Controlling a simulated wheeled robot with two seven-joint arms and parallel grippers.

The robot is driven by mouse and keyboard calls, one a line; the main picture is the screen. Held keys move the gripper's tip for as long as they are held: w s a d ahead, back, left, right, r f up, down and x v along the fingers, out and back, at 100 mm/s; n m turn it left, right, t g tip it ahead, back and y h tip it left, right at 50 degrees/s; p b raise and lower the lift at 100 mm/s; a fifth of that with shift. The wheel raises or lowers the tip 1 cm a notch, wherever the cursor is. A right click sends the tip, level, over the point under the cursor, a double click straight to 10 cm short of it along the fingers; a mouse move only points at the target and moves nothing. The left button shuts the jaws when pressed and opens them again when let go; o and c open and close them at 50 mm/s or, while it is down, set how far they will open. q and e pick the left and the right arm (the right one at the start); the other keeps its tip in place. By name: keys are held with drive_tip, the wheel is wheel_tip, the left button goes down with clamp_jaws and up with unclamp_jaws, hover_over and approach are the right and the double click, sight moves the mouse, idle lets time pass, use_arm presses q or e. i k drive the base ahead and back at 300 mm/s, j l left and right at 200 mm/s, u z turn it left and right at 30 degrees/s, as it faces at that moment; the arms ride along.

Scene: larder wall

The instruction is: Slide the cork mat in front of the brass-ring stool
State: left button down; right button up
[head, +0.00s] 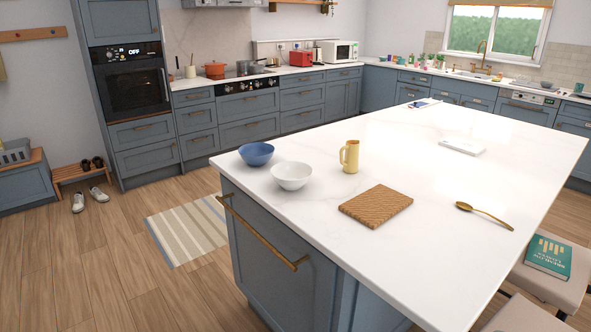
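The cork mat (376,206) is a brown, square, textured slab lying flat on the white island top (340,250). It lies left of the gold spoon and in front of the yellow jug. Two stools with pale beige seats show at the lower right, beside the island's right edge. The farther stool (531,285) has a teal book (548,257) on its seat. The nearer stool (520,318) is cut off by the bottom edge of the picture. No brass ring shows on either stool, so I cannot tell which is the brass-ring one. Neither gripper is in view.
A gold spoon (484,214) lies right of the mat. A white bowl (291,176), a blue bowl (256,154) and a yellow jug (350,156) stand behind it to the left. A white flat object (461,146) lies farther back. The top's near right part is clear.

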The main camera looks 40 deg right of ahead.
sight(376, 206)
drive_tip(key=i+u, duration=0.3)
drive_tip(key=i, duration=0.45)
drive_tip(key=i+u, duration=0.3)
drive_tip(key=i, duration=0.45)
drive_tip(key=i+l+u, duration=0.1)
drive_tip(key=i, duration=1.15)
drive_tip(key=z, duration=4.95)
drive_tip(key=k, duration=0.05)
